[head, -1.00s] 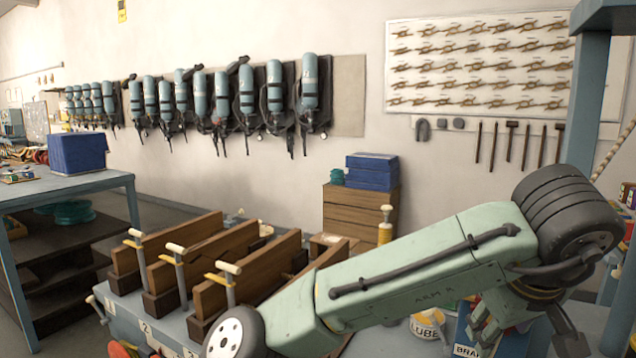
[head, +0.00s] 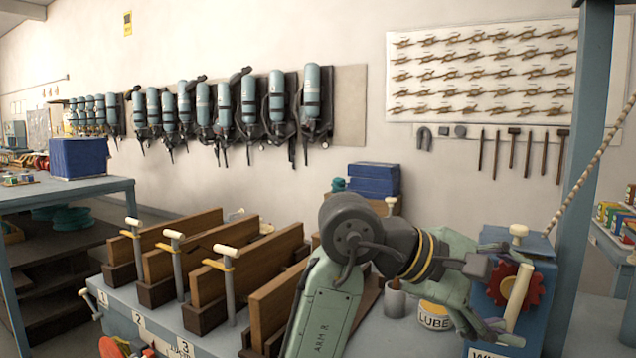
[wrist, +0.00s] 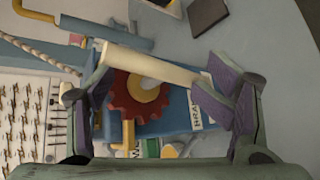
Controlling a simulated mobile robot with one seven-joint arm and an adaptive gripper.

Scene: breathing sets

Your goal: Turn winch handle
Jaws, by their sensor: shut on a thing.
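The winch is a blue box (head: 546,300) with a red toothed wheel (head: 530,287) on its face, on the right of the bench in the head view. Its cream handle (head: 518,298) stands out from the wheel, slightly tilted. In the wrist view the handle (wrist: 150,67) lies across between the purple finger pads, in front of the red wheel (wrist: 125,97) and its yellow-orange hub (wrist: 151,94). My gripper (head: 500,298) is at the winch's left side, shut on the handle, with a pad near each end in the wrist view (wrist: 158,82). My arm hides part of the winch in the head view.
A blue post (head: 580,190) and rope (head: 590,165) rise at right. Wooden boards with cream-topped clamps (head: 225,249) fill the bench's left. A blue-topped table (head: 70,190) stands farther left.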

